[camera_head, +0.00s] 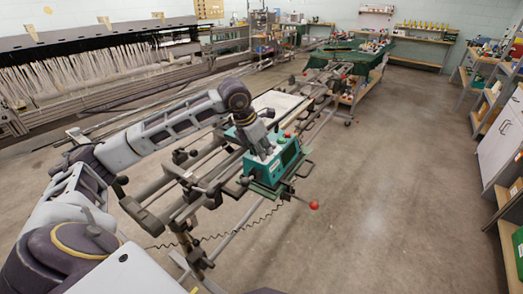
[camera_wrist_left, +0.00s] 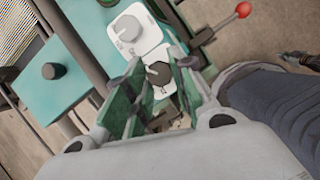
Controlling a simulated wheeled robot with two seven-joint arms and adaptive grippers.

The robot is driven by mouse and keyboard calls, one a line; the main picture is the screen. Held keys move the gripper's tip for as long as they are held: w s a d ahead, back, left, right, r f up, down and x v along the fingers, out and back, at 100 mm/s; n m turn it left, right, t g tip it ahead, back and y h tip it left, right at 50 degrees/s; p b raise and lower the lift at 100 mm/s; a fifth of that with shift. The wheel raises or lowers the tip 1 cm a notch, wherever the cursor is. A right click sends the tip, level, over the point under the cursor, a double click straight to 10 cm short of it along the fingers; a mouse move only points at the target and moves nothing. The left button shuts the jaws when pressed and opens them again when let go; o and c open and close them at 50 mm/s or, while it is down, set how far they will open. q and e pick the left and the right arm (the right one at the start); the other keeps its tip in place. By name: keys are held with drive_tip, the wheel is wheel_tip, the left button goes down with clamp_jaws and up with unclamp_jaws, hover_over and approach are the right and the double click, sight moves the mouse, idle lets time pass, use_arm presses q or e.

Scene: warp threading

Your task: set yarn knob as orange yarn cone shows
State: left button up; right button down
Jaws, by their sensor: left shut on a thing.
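The teal machine (camera_head: 291,154) stands on the metal frame near the middle of the head view. My left gripper (camera_head: 264,154) reaches down onto its top from the left. In the left wrist view, a dark knob (camera_wrist_left: 158,72) sits on a white plate between the green-padded fingers of my left gripper (camera_wrist_left: 158,84); they are shut on it. A pale knob (camera_wrist_left: 128,28) on another white plate is just beyond. Part of the dark knob is hidden by the fingers. I cannot make out an orange yarn cone. My right gripper is not in view.
A lever with a red ball (camera_head: 314,205) sticks out from the machine's front right. A black round knob (camera_wrist_left: 53,71) stands on a teal panel. Small yellowish items (camera_head: 420,25) line a far shelf. The concrete floor (camera_head: 400,190) to the right is clear.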

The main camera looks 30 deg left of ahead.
use_arm(q)
drive_tip(key=o, duration=1)
drive_tip(key=shift+o, duration=0.2)
drive_tip(key=shift+n+p, duration=0.45)
drive_tip(key=shift+n, duration=0.25)
